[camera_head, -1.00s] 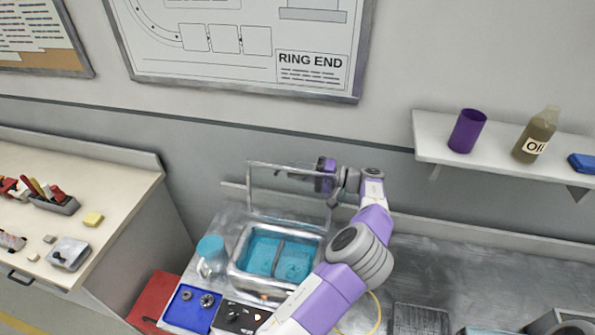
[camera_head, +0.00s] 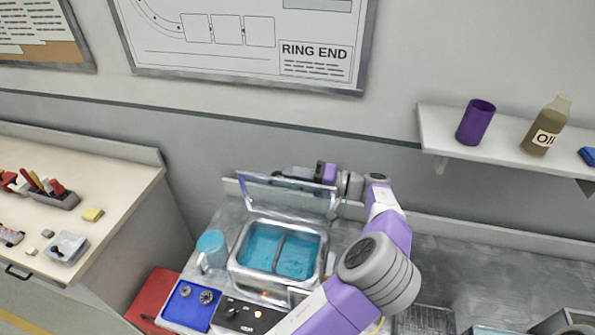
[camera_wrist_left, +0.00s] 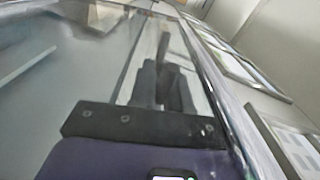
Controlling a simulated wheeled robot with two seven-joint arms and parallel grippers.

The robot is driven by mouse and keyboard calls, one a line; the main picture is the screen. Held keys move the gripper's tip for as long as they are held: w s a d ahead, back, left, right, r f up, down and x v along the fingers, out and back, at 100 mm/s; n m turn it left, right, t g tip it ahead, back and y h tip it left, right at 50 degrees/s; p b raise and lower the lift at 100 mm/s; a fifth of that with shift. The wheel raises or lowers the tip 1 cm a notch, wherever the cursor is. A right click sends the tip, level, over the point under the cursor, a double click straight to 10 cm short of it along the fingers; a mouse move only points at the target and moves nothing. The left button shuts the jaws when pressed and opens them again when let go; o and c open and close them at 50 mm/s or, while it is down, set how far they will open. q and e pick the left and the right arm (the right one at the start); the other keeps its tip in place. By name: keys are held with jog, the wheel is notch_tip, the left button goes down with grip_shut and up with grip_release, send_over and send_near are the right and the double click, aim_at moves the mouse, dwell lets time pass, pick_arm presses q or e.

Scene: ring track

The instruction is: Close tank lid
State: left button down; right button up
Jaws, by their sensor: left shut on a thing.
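The tank (camera_head: 236,265) is a metal-rimmed basin of blue liquid with a divider, on the metal bench. Its clear, framed lid (camera_head: 285,199) is raised at the back of the tank, tilted, with its top edge well above the rim. My left gripper (camera_head: 299,174) is at the lid's upper edge, shut on the lid. In the left wrist view, the dark fingers (camera_wrist_left: 165,85) are by the lid's frame, and the clear pane (camera_wrist_left: 60,75) fills the left side. The exact contact is blurred. My right gripper is not in view.
A blue tray (camera_head: 184,312) with small round parts and a black control panel (camera_head: 238,316) sit in front. A shelf (camera_head: 450,152) with a purple cup (camera_head: 475,122) and an oil bottle (camera_head: 545,128) is at right.

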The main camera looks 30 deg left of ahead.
pick_arm(q)
jog(key=shift+s+d, duration=0.25)
jog(key=shift+s, duration=0.45)
jog(key=c, duration=1.2)
grip_release()
jog(key=shift+o, duration=0.2)
jog(key=v, duration=0.7)
jog(key=shift+d, duration=0.3)
jog(key=shift+w, duration=0.1)
